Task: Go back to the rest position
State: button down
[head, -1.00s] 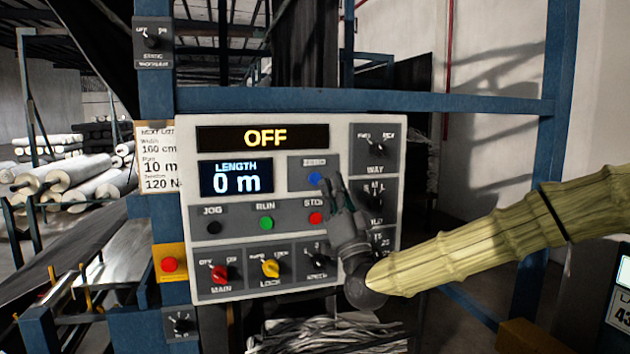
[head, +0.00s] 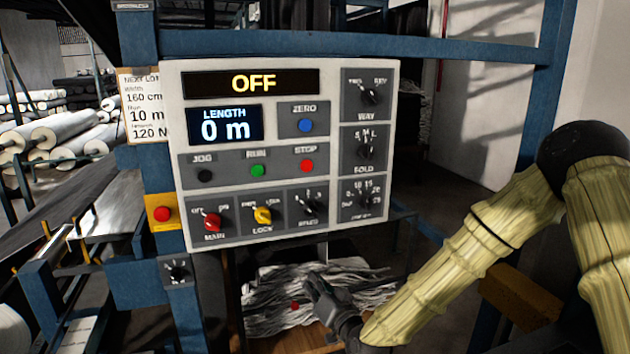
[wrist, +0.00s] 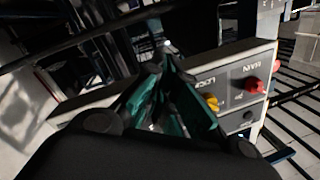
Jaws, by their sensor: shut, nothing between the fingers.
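My gripper (head: 318,290) is shut and empty. In the head view it is low, below the control panel (head: 285,240) and in front of a box of grey strips (head: 285,325). It is apart from the panel. In the wrist view the green-sided fingers (wrist: 166,75) come together in the middle, with part of the panel (wrist: 225,75) behind them on the right. The panel's top display (head: 252,83) reads OFF and the length display (head: 224,125) reads 0 m. My arm bends at the elbow on the right of the head view.
Blue frame posts and a crossbar (head: 450,45) surround the panel. A red button on a yellow box (head: 162,213) and a small dial (head: 178,272) are to its left. Pale rolls (head: 60,130) lie at the far left. A brownish-yellow block (head: 522,298) is behind my forearm.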

jog(key=s+d+f+g+h, duration=0.1)
jog(key=s+d+f+g, duration=0.2)
jog(key=s+f, duration=0.45)
jog(key=s+d+f+g+h, duration=0.2)
jog(key=s+f, duration=0.3)
jog(key=f, duration=0.6)
jog(key=s+d+f+g+h, duration=0.1)
jog(key=s+d+f+g, duration=0.2)
jog(key=s+f, duration=0.5)
jog(key=s+d+f+g+h, duration=0.1)
jog(key=s+d+f, duration=0.3)
jog(key=s, duration=0.4)
jog(key=s+d+f+g+h, duration=0.2)
jog(key=s+d+f+g, duration=0.2)
jog(key=s, duration=0.5)
jog(key=s+d+f+g+h, duration=0.1)
jog(key=s+d+f+g, duration=0.1)
jog(key=s+d, duration=0.5)
jog(key=shift+s+f+n+g, duration=0.3)
jog(key=shift+s+f+g, duration=0.1)
jog(key=shift+s+f, duration=0.6)
jog(key=c, duration=2.2)
grip_release()
jog(key=shift+r, duration=0.1)
